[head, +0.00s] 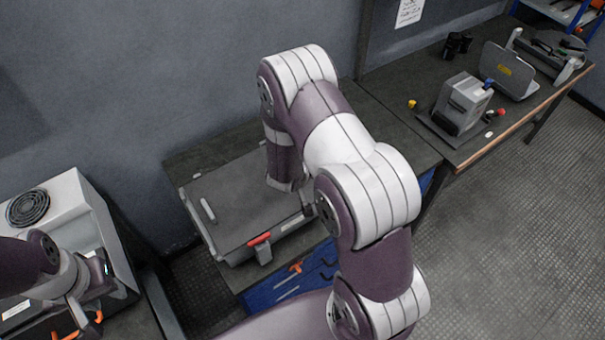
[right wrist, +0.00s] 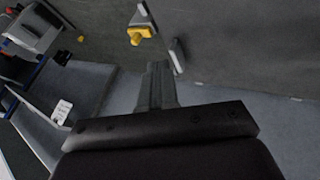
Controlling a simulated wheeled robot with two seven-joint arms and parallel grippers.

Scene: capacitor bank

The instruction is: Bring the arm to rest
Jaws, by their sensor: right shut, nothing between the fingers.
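My right arm (head: 345,150) fills the middle of the head view, bent in an arch over a grey case. Its gripper is mostly hidden behind my arm links there. In the right wrist view my right gripper (right wrist: 157,85) shows its two fingers together, with nothing between them. My left gripper (head: 80,300) is at the lower left of the head view, beside a white cabinet. Its fingers are small and partly cut off, so their opening is unclear.
The grey case (head: 235,200) with a red latch (head: 260,239) lies on a dark bench. The white cabinet (head: 70,215) has a round vent. A grey device (head: 463,103) stands on the right-hand bench. A yellow part (right wrist: 140,30) shows beyond my right fingers. The right floor is clear.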

